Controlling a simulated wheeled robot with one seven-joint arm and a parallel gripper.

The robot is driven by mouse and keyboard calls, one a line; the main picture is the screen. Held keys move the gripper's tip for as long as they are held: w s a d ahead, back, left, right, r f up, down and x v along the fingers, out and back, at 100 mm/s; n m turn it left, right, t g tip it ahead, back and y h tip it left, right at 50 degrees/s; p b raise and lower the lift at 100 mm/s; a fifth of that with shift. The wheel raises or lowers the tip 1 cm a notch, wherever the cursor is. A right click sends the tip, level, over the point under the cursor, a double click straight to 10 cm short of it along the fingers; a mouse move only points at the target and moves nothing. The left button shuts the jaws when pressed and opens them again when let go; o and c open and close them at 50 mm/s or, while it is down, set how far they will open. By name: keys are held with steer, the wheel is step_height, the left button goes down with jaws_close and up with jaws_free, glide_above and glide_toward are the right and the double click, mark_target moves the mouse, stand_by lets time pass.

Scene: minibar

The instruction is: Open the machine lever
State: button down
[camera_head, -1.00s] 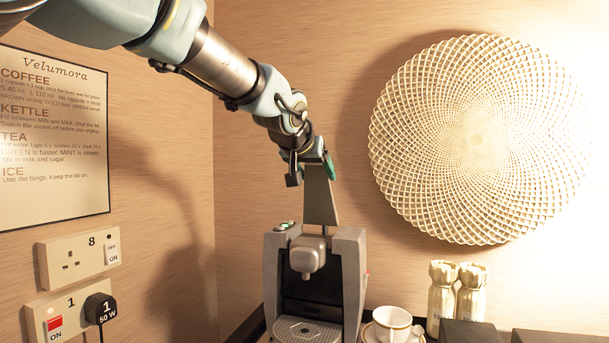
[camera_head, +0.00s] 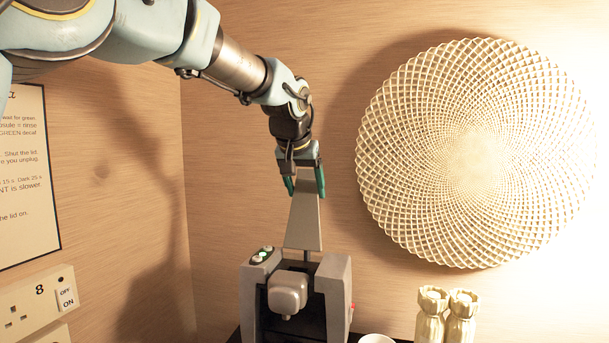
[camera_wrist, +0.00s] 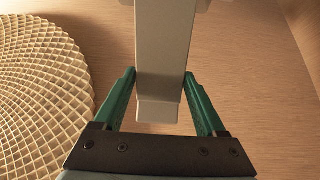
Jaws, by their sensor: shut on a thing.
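The grey coffee machine (camera_head: 338,290) stands at the bottom middle of the head view, its lower part cut off by the frame. Its flat grey lever (camera_head: 305,228) stands upright above the body, wider at the bottom than at the top. My gripper (camera_head: 306,188) is at the lever's upper end, with a green finger on either side, shut on it. In the wrist view, the lever (camera_wrist: 165,45) runs between the fingertips of my gripper (camera_wrist: 160,76). Its end shows inside the jaws.
A large woven disc (camera_head: 475,155) hangs on the back wall to the right. Two pale wrapped bottles (camera_head: 432,312) and a white cup (camera_head: 377,339) stand right of the machine. A socket panel (camera_head: 30,305) and a poster (camera_head: 22,175) are on the left wall.

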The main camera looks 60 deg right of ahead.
steer(key=shift+d+r, duration=0.1)
steer(key=shift+d, duration=0.1)
stand_by(0.3)
steer(key=shift+c, duration=2)
jaws_free()
steer(key=shift+w, duration=0.1)
steer(key=shift+o, duration=1.2)
steer(key=b+v, duration=0.3)
steer(key=v, duration=0.7)
steer(key=shift+r, duration=0.35)
steer(key=shift+a, duration=0.1)
